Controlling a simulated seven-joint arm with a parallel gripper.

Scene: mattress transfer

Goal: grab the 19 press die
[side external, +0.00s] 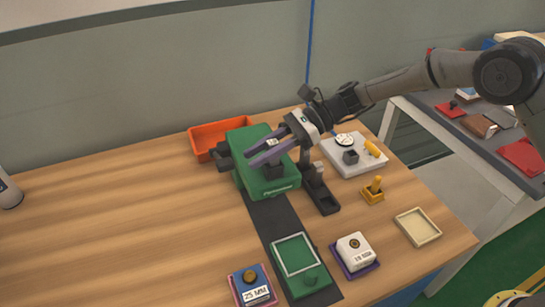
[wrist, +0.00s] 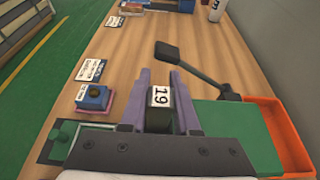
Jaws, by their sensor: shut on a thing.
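My gripper (side external: 264,153) reaches in from the right over the green press (side external: 262,186), with its two purple fingers shut on the dark 19 press die (side external: 274,173). In the wrist view the fingers (wrist: 161,82) stand on either side of the die, and its white label reading 19 (wrist: 160,96) faces the camera. The die is at the top of the press body; whether it still touches the press cannot be told. The press's black lever (wrist: 195,68) shows beyond the fingers in the wrist view.
An orange bin (side external: 203,136) stands behind the press. A white block (side external: 354,249), a blue 25 MM block (side external: 250,279), a green framed plate (side external: 296,256) and an empty cream tray (side external: 417,227) lie in front. A white gauge plate (side external: 345,166) is right. The table's left is mostly clear.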

